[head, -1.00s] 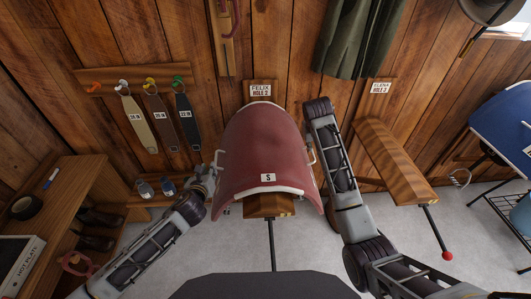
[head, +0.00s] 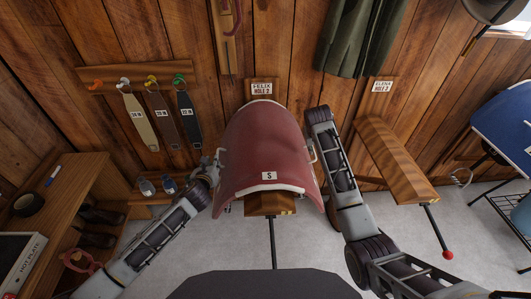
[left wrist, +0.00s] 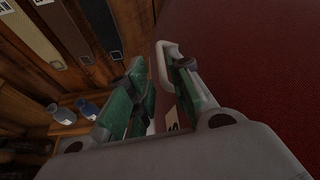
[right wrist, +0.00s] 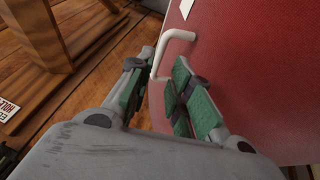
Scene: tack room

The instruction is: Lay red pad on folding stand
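The red pad (head: 262,145), tagged S, lies draped over a wooden wall rack (head: 268,205) under the FELIX sign. It has a pale handle on each side. My left gripper (head: 213,168) is at its left edge; in the left wrist view the open fingers (left wrist: 160,90) stand either side of the left handle (left wrist: 163,66). My right gripper (head: 312,138) is at its right edge; in the right wrist view the open fingers (right wrist: 157,92) straddle the right handle (right wrist: 176,38). A dark-legged stand (head: 494,203) at the far right, perhaps the folding stand, carries a blue pad (head: 503,125).
An empty wooden rack (head: 395,162) with a red-tipped rod (head: 447,255) juts out under the ELENA sign. A wooden shelf unit (head: 62,205) with a hot-plate box (head: 20,262) stands left. Small bottles (head: 157,186) sit near my left arm.

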